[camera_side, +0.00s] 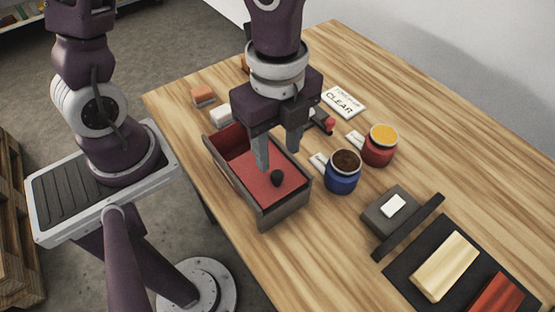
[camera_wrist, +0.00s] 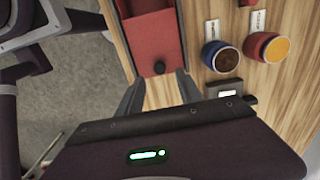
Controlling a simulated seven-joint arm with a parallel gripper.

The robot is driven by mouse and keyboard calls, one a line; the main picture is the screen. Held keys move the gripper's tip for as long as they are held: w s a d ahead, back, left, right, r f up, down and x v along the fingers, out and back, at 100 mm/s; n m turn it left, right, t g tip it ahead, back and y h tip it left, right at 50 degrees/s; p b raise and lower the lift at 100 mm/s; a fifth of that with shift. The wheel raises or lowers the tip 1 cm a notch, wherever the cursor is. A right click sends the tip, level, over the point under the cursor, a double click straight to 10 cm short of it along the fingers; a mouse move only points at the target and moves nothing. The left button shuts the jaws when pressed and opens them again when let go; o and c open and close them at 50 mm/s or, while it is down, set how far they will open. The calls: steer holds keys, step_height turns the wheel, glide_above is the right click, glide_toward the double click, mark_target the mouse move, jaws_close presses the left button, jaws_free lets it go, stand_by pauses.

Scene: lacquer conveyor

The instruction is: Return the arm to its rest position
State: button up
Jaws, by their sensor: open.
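My gripper (camera_side: 277,157) is open, its two fingers apart and pointing down over a red-lined tray (camera_side: 287,215). No object shows between the fingers. A small dark round object (camera_side: 277,178) lies on the red lining, just below the fingertips in the side view. In the wrist view, the fingertips of my gripper (camera_wrist: 160,78) show at the near end of the tray (camera_wrist: 156,42), with the dark round object (camera_wrist: 159,67) close by. Whether the fingers touch the tray cannot be told.
A blue jar (camera_side: 342,173) with brown contents and a red jar (camera_side: 380,146) with orange contents stand right of the tray. A grey block device (camera_side: 385,222), a black mat (camera_side: 402,277) with bars, and a CLEAR card (camera_side: 344,101) lie on the wooden table (camera_side: 440,150).

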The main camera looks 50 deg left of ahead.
steer(key=shift+r, duration=0.85)
steer(key=s+a+r+n+t, duration=0.2)
steer(key=a+r+n, duration=0.3)
steer(key=n, duration=0.4)
steer(key=s+a+r+n+t, duration=0.3)
steer(key=s+a+r+n, duration=0.1)
steer(key=a+n, duration=0.4)
steer(key=shift+r+n+t, duration=0.3)
steer(key=shift+r+n, duration=0.2)
steer(key=shift+r, duration=0.15)
